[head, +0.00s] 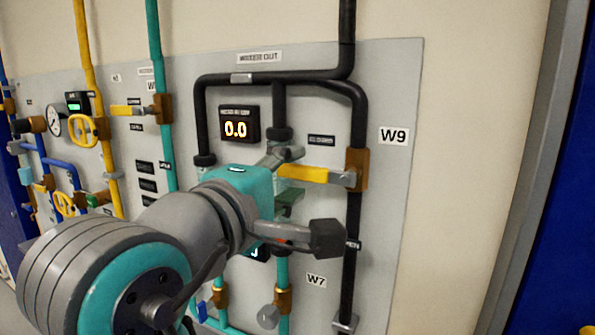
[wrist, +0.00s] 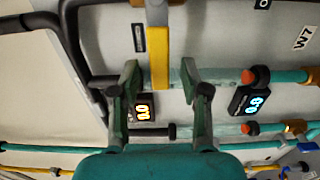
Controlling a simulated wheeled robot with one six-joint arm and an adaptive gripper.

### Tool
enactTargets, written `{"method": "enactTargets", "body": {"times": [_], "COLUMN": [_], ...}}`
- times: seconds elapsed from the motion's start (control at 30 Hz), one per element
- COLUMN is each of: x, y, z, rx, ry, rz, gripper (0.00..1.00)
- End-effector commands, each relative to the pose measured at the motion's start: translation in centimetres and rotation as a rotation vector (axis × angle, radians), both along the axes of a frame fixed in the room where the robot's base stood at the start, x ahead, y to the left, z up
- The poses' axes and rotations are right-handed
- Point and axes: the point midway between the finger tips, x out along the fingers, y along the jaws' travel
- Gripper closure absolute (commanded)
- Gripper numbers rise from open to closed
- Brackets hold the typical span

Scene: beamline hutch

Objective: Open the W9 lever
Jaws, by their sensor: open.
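The W9 lever (head: 305,173) is a yellow bar lying level. It runs left from a brass valve body (head: 357,170) on a vertical black pipe, so it lies across the pipe. The W9 label (head: 394,136) is to the right of the valve. My gripper (head: 287,176) is at the lever's free left end, with one finger above and one below. In the wrist view my gripper (wrist: 160,76) is open and the yellow lever (wrist: 159,50) reaches between the fingertips, with gaps on both sides. Contact is not visible.
A display (head: 238,124) reading 0.0 hangs above my gripper, framed by black pipes (head: 280,77). Teal pipes and the W7 label (head: 316,280) are below. Another yellow lever (head: 125,110) and yellow handwheel (head: 83,131) are at left. A blue door edge (head: 555,200) stands at right.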

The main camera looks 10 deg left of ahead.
Motion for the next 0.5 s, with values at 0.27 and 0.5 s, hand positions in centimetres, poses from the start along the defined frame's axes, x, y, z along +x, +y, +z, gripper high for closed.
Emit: {"method": "enactTargets", "body": {"times": [0.27, 0.5], "x": [2.1, 2.2], "y": [-0.8, -0.8], "z": [0.0, 0.0], "rx": [0.001, 0.001], "ry": [0.000, 0.000], "rz": [-0.001, 0.000], "gripper": [0.54, 0.54]}}
